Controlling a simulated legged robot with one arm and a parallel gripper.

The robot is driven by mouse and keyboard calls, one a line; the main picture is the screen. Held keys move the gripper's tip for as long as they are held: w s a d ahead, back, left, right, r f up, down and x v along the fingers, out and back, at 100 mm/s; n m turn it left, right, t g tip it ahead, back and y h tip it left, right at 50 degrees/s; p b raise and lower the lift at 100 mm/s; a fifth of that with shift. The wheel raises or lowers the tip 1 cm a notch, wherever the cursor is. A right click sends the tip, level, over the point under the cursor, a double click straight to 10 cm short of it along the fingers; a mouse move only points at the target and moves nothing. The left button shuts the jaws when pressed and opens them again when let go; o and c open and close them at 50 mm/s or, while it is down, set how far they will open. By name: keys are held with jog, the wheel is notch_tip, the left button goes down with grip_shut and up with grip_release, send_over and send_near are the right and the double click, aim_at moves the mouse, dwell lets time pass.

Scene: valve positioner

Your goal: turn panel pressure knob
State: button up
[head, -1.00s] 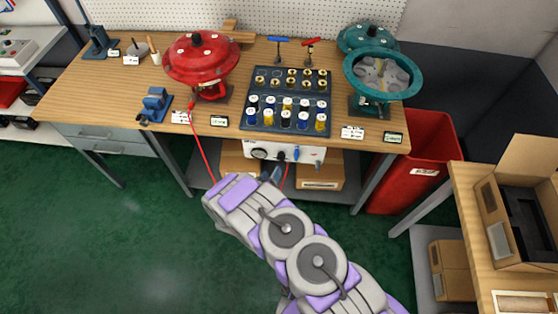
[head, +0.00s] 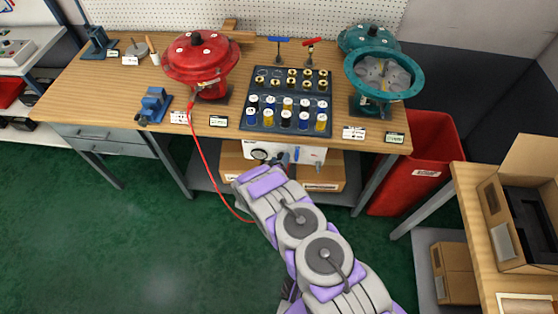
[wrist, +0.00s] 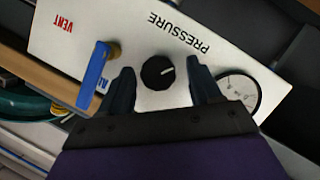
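The white panel (head: 309,154) hangs under the front of the wooden workbench. In the wrist view the panel (wrist: 215,22) appears upside down, with the word PRESSURE beside a black round knob (wrist: 158,72) that has a white pointer line. My gripper (wrist: 157,82) is open, with one dark finger on each side of the knob and visible gaps between them. Whether the fingertips reach the panel face cannot be told. In the head view my arm covers the gripper and the lower left of the panel.
A blue lever (wrist: 94,75) sits left of my fingers and a round gauge (wrist: 240,90) sits right of them, both close. A red hose (head: 205,165) loops down from the red actuator (head: 200,60). Boxes stand on the shelf below; a red bin (head: 415,165) stands right.

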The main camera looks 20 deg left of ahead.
jog(key=c, duration=1)
jog(key=shift+r+p, duration=0.1)
jog(key=shift+p, duration=0.25)
jog(key=shift+d+f+m+g+y, duration=0.15)
jog(key=shift+d+m+y, duration=0.1)
jog(key=shift+m+y, duration=1.9)
jog(key=shift+d+f+m+g+y, duration=0.15)
jog(key=shift+m+y, duration=0.95)
jog(key=shift+m, duration=1.95)
jog(key=shift+d+f+m+g+y, duration=0.1)
jog(key=shift+d+f+m+y, duration=0.15)
jog(key=shift+m+y, duration=1.9)
jog(key=shift+d+r+m+h+b, duration=0.1)
jog(key=shift+m+h+b, duration=0.25)
jog(key=shift+m+h, duration=0.25)
